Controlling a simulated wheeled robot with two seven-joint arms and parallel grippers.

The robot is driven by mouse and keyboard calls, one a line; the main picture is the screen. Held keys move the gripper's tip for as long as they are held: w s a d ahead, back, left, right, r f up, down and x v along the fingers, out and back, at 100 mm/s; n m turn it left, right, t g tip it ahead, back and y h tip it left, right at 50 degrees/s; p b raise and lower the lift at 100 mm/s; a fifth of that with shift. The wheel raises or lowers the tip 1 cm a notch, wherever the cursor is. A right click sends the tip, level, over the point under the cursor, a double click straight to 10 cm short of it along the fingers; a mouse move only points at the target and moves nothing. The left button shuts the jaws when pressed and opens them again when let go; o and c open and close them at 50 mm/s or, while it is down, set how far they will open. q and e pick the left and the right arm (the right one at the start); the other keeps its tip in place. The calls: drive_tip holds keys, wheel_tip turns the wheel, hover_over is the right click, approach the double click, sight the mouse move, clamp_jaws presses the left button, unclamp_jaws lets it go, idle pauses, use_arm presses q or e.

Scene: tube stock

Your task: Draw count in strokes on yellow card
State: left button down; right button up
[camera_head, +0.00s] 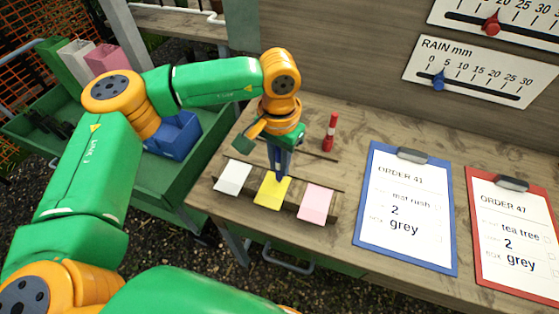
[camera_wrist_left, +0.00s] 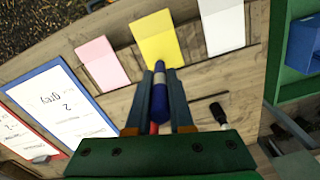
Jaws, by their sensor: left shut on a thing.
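My left gripper (camera_head: 280,172) is shut on a blue marker (camera_wrist_left: 159,95), which points down at the yellow card (camera_head: 271,193). In the left wrist view the marker's tip end overlaps the near edge of the yellow card (camera_wrist_left: 157,38); I cannot tell whether it touches. The visible face of the card looks plain. The yellow card lies between a white card (camera_head: 233,177) and a pink card (camera_head: 315,203). Two clipboards lie to the right: a blue one, Order 41 (camera_head: 404,210), reading 2 grey, and a red one, Order 47 (camera_head: 514,232), also reading 2 grey.
A rain gauge board (camera_head: 470,72) is on the back wall. A green cart (camera_head: 177,180) with a blue bin (camera_head: 180,137) stands at the left. The bench edge runs just in front of the cards.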

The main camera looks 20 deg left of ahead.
idle(0.4)
use_arm(q)
drive_tip(key=shift+s+b, duration=0.3)
drive_tip(key=shift+s, duration=0.3)
drive_tip(key=shift+f, duration=0.1)
drive_tip(key=shift+s, duration=0.1)
idle(0.4)
drive_tip(key=shift+s+b, duration=0.5)
drive_tip(key=shift+r, duration=0.2)
idle(0.4)
